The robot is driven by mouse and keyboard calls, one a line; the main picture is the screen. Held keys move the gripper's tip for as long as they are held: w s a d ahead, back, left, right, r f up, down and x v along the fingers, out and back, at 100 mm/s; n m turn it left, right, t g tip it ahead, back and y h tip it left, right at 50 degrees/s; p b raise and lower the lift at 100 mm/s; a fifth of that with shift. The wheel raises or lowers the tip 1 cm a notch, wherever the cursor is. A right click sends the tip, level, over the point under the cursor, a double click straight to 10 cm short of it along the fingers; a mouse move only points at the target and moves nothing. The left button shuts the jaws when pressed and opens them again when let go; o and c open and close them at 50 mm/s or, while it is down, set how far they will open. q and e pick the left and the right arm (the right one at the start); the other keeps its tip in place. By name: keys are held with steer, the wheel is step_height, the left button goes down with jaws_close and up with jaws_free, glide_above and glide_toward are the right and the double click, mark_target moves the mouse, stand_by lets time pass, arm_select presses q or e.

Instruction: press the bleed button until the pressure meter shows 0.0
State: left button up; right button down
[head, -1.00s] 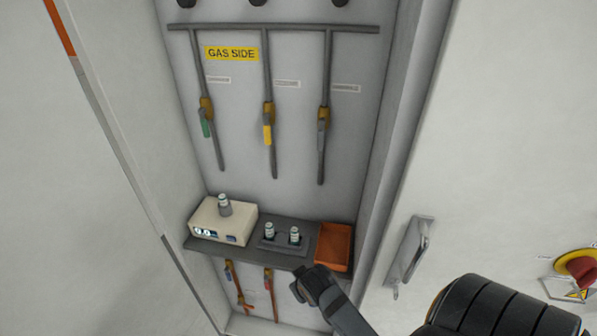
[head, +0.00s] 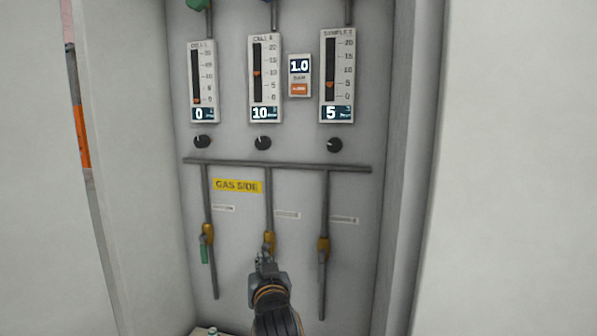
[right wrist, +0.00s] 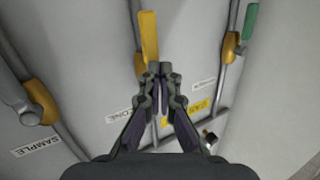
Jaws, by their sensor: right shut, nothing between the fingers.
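The pressure meter (head: 300,67) is a small white panel between the middle and right flow gauges in the head view, reading 1.0. An orange button (head: 299,90) with small, blurred lettering sits at its bottom, likely the bleed button. My right gripper (head: 264,260) is shut and empty. It is well below the meter, in front of the middle pipe's valve, and covers part of that valve. In the right wrist view, its closed fingertips (right wrist: 161,70) appear beside the yellow valve handle (right wrist: 149,38); contact cannot be told. My left gripper is not in view.
Gauges reading 0 (head: 203,80), 10 (head: 264,78) and 5 (head: 337,75) have black knobs below. A horizontal pipe (head: 225,163) crosses under them. The green-handled valve (head: 206,243) and grey-handled valve (head: 323,250) flank my gripper. Cabinet side walls bound the recess.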

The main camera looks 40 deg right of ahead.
step_height(320, 180, up, 19)
steer(key=s+m+t+h, duration=0.1)
steer(key=m+t+h, duration=0.2)
steer(key=m+h, duration=0.8)
steer(key=h, duration=0.1)
glide_toward(294, 92)
steer(key=s+a+r, duration=0.4)
steer(key=r, duration=0.3)
steer(key=shift+f+t, duration=0.2)
steer(key=shift+t, duration=0.1)
steer(key=shift+n, duration=0.3)
steer(key=w+d, duration=0.2)
steer(key=d, duration=0.1)
steer(key=w+d, duration=0.2)
steer(key=w, duration=0.1)
steer(key=shift+d+f+p, duration=0.15)
steer(key=shift+d+p, duration=0.2)
steer(key=shift+p, duration=0.05)
steer(key=shift+w+d, duration=0.4)
steer(key=shift+d, duration=0.1)
